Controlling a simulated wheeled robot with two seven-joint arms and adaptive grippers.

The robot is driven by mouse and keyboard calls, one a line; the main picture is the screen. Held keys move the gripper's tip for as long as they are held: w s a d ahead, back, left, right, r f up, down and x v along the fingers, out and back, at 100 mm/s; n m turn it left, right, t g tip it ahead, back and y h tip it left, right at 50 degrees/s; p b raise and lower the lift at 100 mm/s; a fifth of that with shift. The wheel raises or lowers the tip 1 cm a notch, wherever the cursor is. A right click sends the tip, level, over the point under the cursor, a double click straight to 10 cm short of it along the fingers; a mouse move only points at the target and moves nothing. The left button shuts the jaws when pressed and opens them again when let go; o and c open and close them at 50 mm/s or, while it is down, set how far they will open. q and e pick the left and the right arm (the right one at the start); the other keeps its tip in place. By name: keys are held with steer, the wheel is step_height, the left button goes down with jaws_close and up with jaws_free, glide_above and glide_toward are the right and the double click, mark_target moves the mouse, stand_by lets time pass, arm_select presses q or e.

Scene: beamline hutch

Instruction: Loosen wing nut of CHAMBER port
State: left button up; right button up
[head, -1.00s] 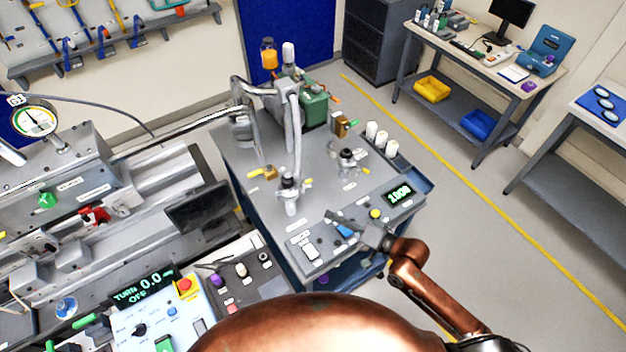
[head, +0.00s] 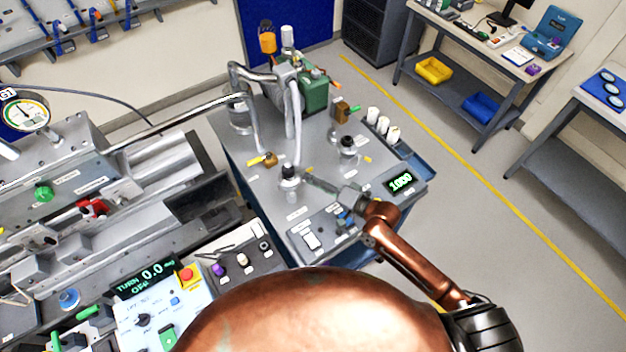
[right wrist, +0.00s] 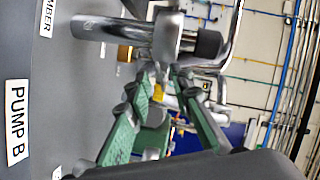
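The port with its steel fitting and dark cap (head: 289,174) stands upright near the front of the cart top. In the right wrist view its metal tube and clamp (right wrist: 165,35) lie sideways, beside a label ending in "MBER" (right wrist: 46,16). My right gripper (head: 308,180) reaches in from the right, its tips close beside this port. In the right wrist view its green fingers (right wrist: 166,76) point at the clamp with a narrow gap between the tips. I cannot make out the wing nut or any contact with it. My left gripper is not in view.
A bent steel pipe (head: 296,110) rises just behind the port. A second capped port (head: 347,146) stands to the right. A green pump (head: 314,95) and a brass valve (head: 270,159) are nearby. A lit display (head: 400,182) sits at the cart's right front.

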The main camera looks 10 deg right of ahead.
steer(key=c, duration=0.3)
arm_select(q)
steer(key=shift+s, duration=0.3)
arm_select(e)
jaws_close()
arm_select(q)
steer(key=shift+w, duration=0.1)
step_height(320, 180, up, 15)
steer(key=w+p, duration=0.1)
steer(key=p, duration=1.4)
arm_select(e)
steer(key=shift+s+a+r+n+t+h, duration=0.1)
steer(key=shift+n+h, duration=0.75)
steer(key=shift+n, duration=0.6)
steer(key=shift+w+a+r+n+t+h, duration=0.15)
steer(key=shift+n+h, duration=0.75)
steer(key=shift+n, duration=0.5)
steer(key=shift+s+a+r+n+t+h, duration=0.15)
steer(key=shift+n+h, duration=0.7)
steer(key=shift+n, duration=0.6)
steer(key=shift+c, duration=0.7)
jaws_free()
